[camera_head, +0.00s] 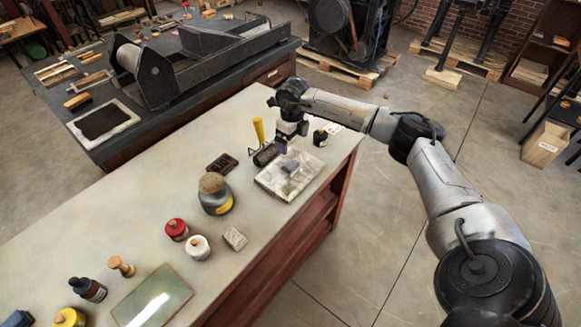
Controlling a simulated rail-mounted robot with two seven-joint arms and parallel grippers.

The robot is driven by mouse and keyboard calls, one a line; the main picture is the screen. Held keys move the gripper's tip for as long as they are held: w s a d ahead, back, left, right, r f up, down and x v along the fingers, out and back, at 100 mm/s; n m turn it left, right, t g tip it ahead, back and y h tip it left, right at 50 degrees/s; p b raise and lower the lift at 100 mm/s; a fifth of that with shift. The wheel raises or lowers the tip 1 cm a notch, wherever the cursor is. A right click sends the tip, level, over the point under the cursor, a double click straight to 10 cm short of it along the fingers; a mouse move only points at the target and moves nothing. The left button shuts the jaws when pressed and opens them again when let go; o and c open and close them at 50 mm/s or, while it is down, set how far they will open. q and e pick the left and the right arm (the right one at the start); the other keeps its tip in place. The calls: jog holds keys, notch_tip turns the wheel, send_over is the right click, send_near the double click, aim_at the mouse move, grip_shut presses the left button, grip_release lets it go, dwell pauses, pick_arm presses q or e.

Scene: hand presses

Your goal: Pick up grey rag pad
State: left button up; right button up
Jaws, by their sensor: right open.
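A flat grey piece (290,167) that looks like the grey rag pad lies on a pale, smudged slab (275,187) near the right end of the pale-topped table. A small light grey block (235,239) sits nearer the front edge; I cannot tell its material. My right gripper (282,145) points down, behind and slightly left of the grey piece, apart from it in the picture. It is open; its fingertips are small and dark, and the gap between them is hard to see. My left gripper is out of view.
A roller with a yellow handle (259,130) stands left of my right gripper, a dark bottle (320,137) right of it. A glass plate (152,297) lies in front.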

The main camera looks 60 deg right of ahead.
send_over(292, 164)
notch_tip(292, 164, down, 6)
jog(key=shift+r+b, duration=0.1)
jog(key=shift+b, duration=0.3)
jog(key=shift+f, duration=1.1)
jog(key=shift+f+b, duration=0.65)
jog(key=shift+f, duration=1.6)
jog(key=shift+c, duration=0.3)
jog(key=shift+c, duration=0.8)
jog(key=c, duration=0.8)
jog(key=shift+c, duration=0.2)
jog(key=shift+r, duration=0.2)
